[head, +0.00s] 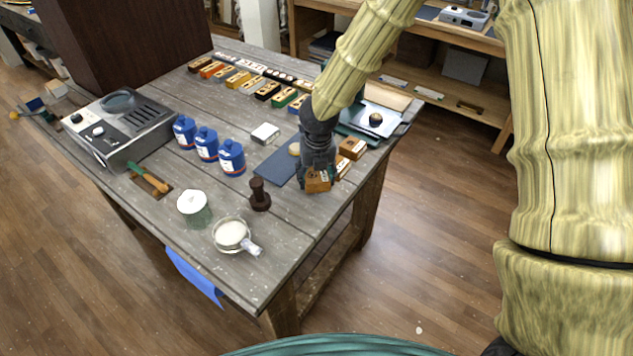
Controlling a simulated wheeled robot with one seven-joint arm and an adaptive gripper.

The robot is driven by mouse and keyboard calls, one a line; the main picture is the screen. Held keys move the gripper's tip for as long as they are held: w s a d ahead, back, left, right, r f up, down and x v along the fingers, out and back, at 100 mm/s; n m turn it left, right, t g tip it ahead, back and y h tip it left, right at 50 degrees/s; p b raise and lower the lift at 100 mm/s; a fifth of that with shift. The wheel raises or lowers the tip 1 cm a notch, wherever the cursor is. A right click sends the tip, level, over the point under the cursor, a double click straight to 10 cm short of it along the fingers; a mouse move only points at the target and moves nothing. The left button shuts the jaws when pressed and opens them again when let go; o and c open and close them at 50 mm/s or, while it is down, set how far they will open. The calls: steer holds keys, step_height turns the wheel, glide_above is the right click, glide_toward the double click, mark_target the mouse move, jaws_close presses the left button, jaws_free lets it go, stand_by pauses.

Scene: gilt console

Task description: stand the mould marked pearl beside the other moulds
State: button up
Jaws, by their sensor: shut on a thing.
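My gripper (316,172) points down at the table's right edge and is shut on an orange-brown wooden mould (318,184). The mould is low over or on the tabletop; I cannot tell whether it touches. Any lettering on it is too small to read, so I cannot confirm that it is marked pearl. Another wooden mould (352,147) stands just behind and to the right, near the right edge. Part of a further mould (343,165) shows between them, partly hidden by my gripper. A row of coloured blocks (267,90) lies farther back; I cannot tell whether these are moulds too.
The grey wooden table (290,225) has a blue mat (275,165) left of my gripper. The front right tabletop is clear.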

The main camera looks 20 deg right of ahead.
mark_target(316, 185)
steer(key=shift+f+p, duration=0.3)
steer(key=shift+f, duration=1.35)
steer(key=shift+f, duration=0.15)
steer(key=o, duration=1)
steer(key=shift+o, duration=0.2)
steer(key=r, duration=0.4)
steer(key=s+r+b, duration=0.1)
steer(key=r, duration=0.3)
steer(key=s+r, duration=0.1)
steer(key=r, duration=0.3)
steer(key=shift+a+r, duration=0.1)
